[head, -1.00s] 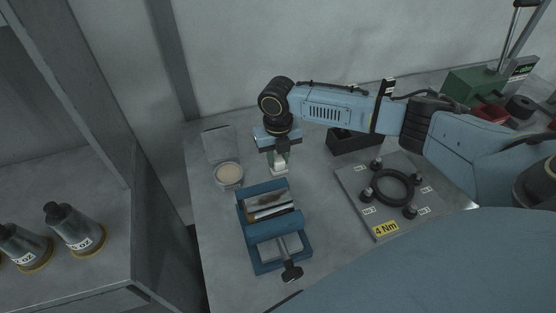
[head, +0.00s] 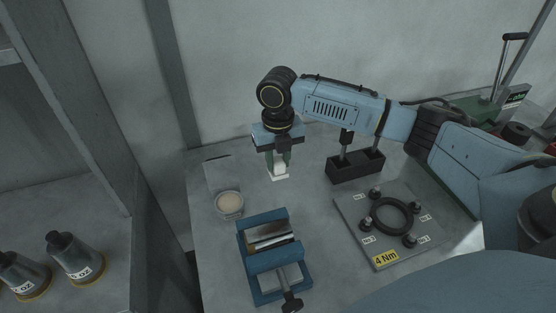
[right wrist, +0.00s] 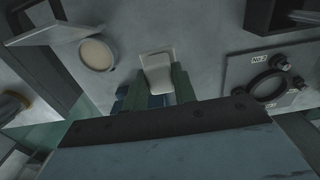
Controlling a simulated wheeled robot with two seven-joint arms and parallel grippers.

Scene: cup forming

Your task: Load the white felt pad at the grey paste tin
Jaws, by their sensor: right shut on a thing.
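The paste tin (head: 229,203) stands open on the bench, round with beige paste inside; it also shows at the upper left of the right wrist view (right wrist: 97,54). My right gripper (head: 279,166) is right of the tin and behind the blue vise. It is shut on the white felt pad (head: 279,171), which shows between the green fingers in the right wrist view (right wrist: 157,72). The pad is apart from the tin. A pale flat patch lies under or behind the pad; I cannot tell its exact gap from the pad. My left gripper is not in view.
A blue vise (head: 270,240) holding a metal piece stands in front of the gripper. A black block (head: 356,167) stands to the right. A plate with a black ring (head: 388,214) and several bolts lies further right.

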